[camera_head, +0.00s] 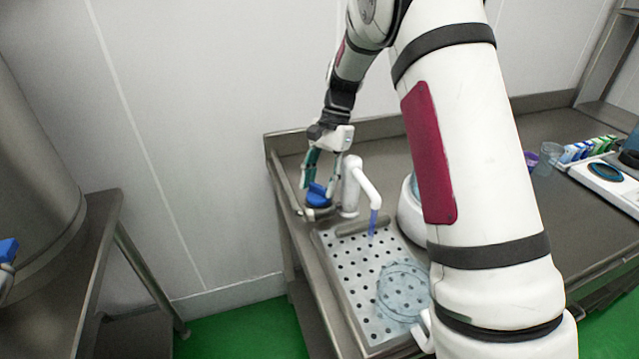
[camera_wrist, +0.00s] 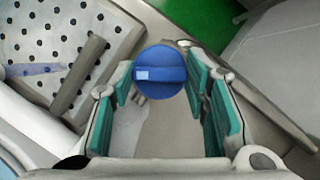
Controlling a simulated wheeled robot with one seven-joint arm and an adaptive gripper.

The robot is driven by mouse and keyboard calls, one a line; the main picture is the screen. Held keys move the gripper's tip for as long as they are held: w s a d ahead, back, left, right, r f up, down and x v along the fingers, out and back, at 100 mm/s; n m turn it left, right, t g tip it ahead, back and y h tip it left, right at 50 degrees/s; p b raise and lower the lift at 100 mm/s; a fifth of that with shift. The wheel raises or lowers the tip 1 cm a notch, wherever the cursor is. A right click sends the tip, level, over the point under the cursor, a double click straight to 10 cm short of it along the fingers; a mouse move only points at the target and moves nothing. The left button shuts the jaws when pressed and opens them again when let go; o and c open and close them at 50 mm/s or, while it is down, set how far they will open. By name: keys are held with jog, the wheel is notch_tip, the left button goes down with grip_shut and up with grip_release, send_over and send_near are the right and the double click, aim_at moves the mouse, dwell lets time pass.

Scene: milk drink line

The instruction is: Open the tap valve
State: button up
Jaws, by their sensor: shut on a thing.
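The tap valve has a round blue knob (camera_head: 319,196) at the left of the white tap (camera_head: 352,187). In the wrist view the knob (camera_wrist: 162,84) has a raised bar across it and lies between the tips of my two green-padded fingers. My gripper (camera_head: 311,180) points down over the knob, and it also shows in the wrist view (camera_wrist: 157,70). It is shut on the knob. The white spout bends down to a blue end above the drain tray; I cannot tell whether water runs from it.
A perforated metal drain tray (camera_head: 345,275) lies in front of the tap with a clear round vessel (camera_head: 404,289) on it. A white rounded appliance (camera_head: 411,215) stands right of the tap. Small cartons (camera_head: 590,148) and a scale (camera_head: 609,178) are far right. A wall is behind.

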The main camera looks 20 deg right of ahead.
jog(key=n+h+b, duration=0.1)
jog(key=n, duration=0.2)
jog(key=shift+w+n+g, duration=0.1)
jog(key=shift+n+g, duration=0.3)
jog(key=shift+a+n+g+h, duration=0.15)
jog(key=shift+n+h, duration=0.25)
jog(key=shift+n, duration=0.55)
jog(key=shift+d+n+g+h, duration=0.15)
jog(key=shift+n+h, duration=0.25)
jog(key=shift+n, duration=0.55)
jog(key=shift+a+b, duration=0.1)
jog(key=shift+b, duration=0.2)
jog(key=o, duration=1.1)
jog(key=shift+o, duration=0.2)
